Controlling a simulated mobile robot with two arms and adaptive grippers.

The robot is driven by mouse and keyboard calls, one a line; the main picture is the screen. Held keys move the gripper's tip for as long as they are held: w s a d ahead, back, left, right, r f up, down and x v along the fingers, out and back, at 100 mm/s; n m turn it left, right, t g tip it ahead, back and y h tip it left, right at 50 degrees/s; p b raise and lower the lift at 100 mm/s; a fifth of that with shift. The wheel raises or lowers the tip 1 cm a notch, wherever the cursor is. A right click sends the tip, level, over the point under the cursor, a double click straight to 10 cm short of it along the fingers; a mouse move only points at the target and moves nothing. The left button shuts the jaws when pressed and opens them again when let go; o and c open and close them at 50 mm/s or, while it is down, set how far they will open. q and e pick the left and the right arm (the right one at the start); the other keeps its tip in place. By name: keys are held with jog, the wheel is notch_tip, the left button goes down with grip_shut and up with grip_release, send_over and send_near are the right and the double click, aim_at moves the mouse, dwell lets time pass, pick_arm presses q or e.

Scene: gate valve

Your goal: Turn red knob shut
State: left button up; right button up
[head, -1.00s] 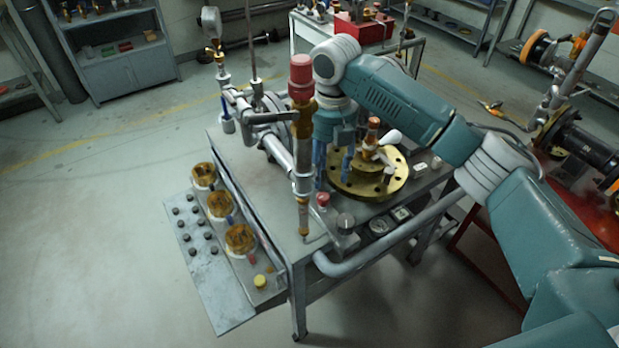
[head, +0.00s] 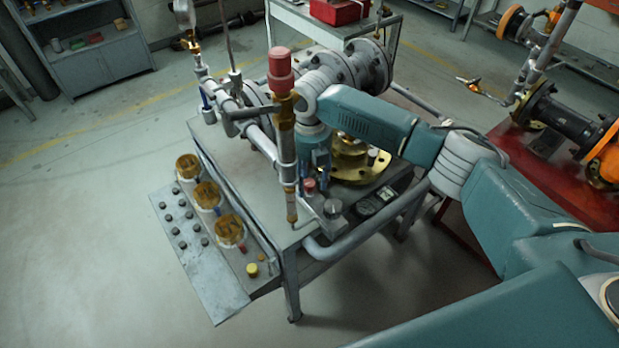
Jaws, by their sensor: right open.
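A larger red cap (head: 280,68) tops the upright brass and steel pipe just left of my right gripper. My right gripper (head: 317,172) is open and points down behind that pipe. Its fingertips are close above or behind the small red knob, and I cannot tell whether they touch it. The pipe and my own wrist partly hide the gripper. My left gripper is not in view.
A brass flange (head: 362,165) sits right behind my gripper, and a large grey flanged pipe (head: 350,68) behind my wrist. Several round brown-faced gauges (head: 207,196) line the bench's left side. A bent grey pipe (head: 340,245) runs along the front. Floor at left is clear.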

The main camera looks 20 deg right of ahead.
jog(key=shift+c, duration=0.3)
grip_shut()
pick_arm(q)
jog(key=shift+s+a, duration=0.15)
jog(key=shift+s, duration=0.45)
